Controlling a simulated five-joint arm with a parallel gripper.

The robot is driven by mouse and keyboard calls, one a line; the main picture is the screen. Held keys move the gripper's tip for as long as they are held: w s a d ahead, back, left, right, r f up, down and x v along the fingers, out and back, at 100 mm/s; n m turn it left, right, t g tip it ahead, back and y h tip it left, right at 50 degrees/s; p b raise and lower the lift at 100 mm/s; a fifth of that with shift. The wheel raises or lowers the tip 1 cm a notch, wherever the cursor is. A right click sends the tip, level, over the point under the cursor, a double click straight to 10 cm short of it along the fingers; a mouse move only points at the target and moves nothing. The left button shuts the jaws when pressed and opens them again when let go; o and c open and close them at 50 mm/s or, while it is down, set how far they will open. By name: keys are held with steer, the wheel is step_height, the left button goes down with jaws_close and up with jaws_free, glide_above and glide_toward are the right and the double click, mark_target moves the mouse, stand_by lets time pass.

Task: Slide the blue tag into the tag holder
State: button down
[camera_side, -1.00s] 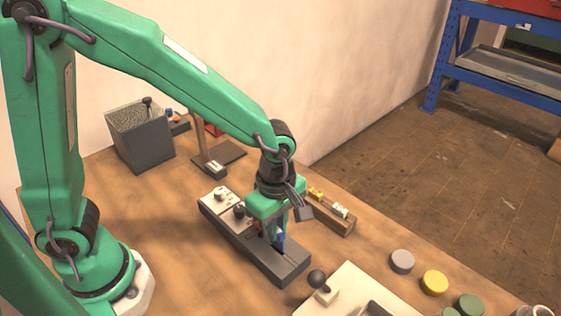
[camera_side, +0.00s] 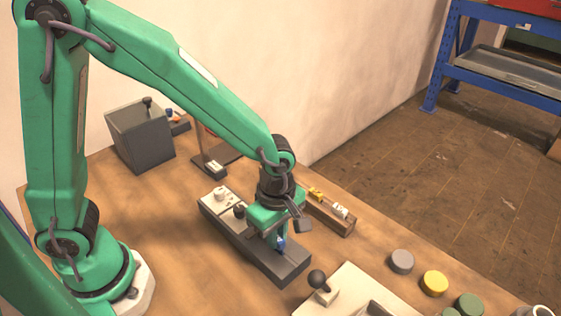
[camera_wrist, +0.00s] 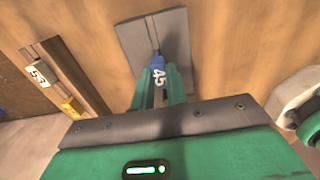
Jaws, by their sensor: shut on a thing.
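The blue tag (camera_side: 281,243), marked 45 in the wrist view (camera_wrist: 159,76), is between the fingers of my gripper (camera_side: 277,240). My gripper is shut on it, and its fingers also show in the wrist view (camera_wrist: 158,82). The tag is low over the right end of a long dark grey block (camera_side: 286,268), which also shows in the wrist view (camera_wrist: 178,32). The block looks like the tag holder. The tag's lower end meets or nearly meets the block. I cannot tell how far it is in.
A wooden rack (camera_side: 341,228) with yellow and white tags stands just behind my gripper. A pale panel with a black ball knob (camera_side: 318,279) is at the front. Grey, yellow and green discs lie to the right. A grey bin (camera_side: 140,138) stands at the back left.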

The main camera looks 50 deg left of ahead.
steer(key=shift+f, duration=0.25)
steer(key=shift+f, duration=0.35)
steer(key=shift+f, duration=0.35)
steer(key=c, duration=1.3)
jaws_free()
steer(key=shift+r, duration=0.1)
steer(key=shift+r, duration=3.85)
